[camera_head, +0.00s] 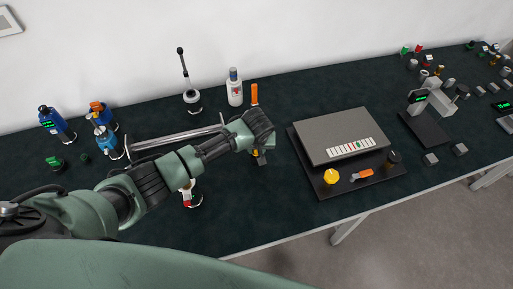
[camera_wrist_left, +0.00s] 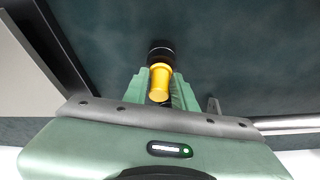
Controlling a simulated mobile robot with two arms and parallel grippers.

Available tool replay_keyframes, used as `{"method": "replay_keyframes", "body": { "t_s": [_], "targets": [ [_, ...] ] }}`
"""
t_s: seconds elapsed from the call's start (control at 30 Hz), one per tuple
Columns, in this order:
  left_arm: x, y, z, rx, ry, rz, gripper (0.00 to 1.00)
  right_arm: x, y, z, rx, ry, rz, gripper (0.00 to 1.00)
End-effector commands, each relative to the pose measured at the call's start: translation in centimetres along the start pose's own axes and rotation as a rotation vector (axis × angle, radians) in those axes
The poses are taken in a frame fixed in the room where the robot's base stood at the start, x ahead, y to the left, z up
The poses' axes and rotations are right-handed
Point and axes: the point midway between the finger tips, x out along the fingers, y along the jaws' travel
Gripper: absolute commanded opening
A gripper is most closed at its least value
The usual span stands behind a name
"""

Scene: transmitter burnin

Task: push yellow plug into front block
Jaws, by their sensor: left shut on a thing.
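My left gripper (camera_head: 258,158) is shut on a yellow plug in the head view. In the left wrist view the yellow plug (camera_wrist_left: 160,82) sits between the green fingers of my left gripper (camera_wrist_left: 160,90). A black round end (camera_wrist_left: 160,54) shows beyond the plug; I cannot tell whether it belongs to the plug. In the head view the held plug is mostly hidden by the gripper, left of a grey box (camera_head: 345,130) on a black base plate (camera_head: 340,187). I cannot tell which thing is the front block. My right gripper is not in view.
A yellow knob (camera_head: 331,176), an orange piece (camera_head: 363,174) and a dark cylinder (camera_head: 393,157) are on the base plate. A white bottle (camera_head: 235,88) and an orange-handled tool (camera_head: 254,94) stand behind the gripper. A red-and-white item (camera_head: 187,196) stands near the front edge.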

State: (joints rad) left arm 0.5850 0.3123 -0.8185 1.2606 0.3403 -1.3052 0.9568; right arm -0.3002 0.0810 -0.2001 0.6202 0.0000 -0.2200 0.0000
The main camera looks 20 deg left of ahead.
Motion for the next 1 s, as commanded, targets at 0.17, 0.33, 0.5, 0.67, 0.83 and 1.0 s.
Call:
{"method": "replay_keyframes", "body": {
  "t_s": [0.17,0.33,0.5,0.67,0.83,1.0],
  "targets": [
    [0.4,0.0,0.2,0.000,0.000,0.000,0.00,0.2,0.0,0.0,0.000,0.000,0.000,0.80],
    [0.6,0.0,0.2,0.000,0.000,0.000,0.35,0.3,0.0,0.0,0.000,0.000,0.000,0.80],
    [0.6,0.0,0.2,0.001,0.000,0.000,0.52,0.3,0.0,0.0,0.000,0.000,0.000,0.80],
    [0.6,0.0,0.2,0.001,0.000,0.000,0.52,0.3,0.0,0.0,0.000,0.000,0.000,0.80],
    [-0.2,0.0,0.2,0.001,0.001,0.001,0.52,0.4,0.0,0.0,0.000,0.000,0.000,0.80],
    [-2.7,0.1,0.2,0.001,0.002,0.003,0.52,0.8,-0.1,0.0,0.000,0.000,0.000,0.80]
  ]
}}
